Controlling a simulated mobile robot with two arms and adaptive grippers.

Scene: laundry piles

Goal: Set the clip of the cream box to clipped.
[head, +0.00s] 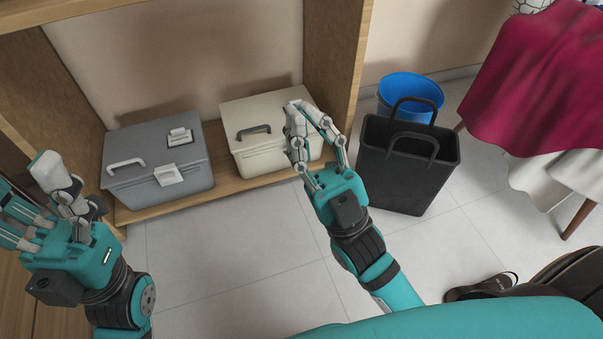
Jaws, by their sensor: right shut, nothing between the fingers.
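The cream box (246,112) stands on the low wooden shelf, right of a grey box. A dark handle (254,130) shows on the left part of its lid. My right gripper (298,107) is shut and empty, in front of the right part of the cream box in the head view. It covers the area where a clip could be, so I cannot see the clip or its state. Whether the fingertips touch the box is unclear. My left gripper (42,188) is at the far left, away from the cream box; its finger gap is unclear.
The grey box (192,164) has a light handle and a pale front clip (168,175). The wooden shelf (233,187) has an upright at right. A black bag (407,172) and a blue bin (411,86) stand right of it.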

